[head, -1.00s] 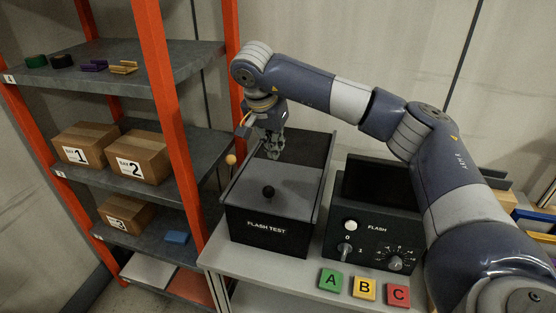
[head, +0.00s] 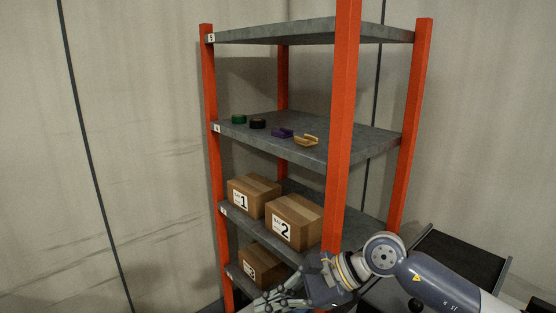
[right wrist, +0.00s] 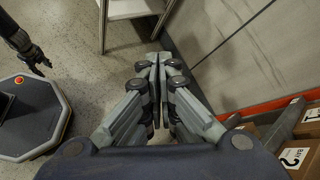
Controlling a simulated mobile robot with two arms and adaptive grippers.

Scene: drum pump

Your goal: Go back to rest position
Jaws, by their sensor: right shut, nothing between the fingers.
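My right gripper (head: 272,304) shows at the bottom of the head view, in front of the lower shelves, with its arm coming in from the right. In the right wrist view my right gripper (right wrist: 158,62) has its fingers together, with nothing between them, above open floor. At the upper left of that view a dark gripper, which looks like my left gripper (right wrist: 40,66), hangs beside my base. It is too small to tell whether it is open.
An orange-posted shelf rack (head: 344,110) stands close by, holding box 1 (head: 252,194), box 2 (head: 294,222) and a lower box (head: 262,264). The black flash test box (head: 462,252) is at the right. A light-framed table (right wrist: 130,10) stands beyond clear floor (right wrist: 95,65).

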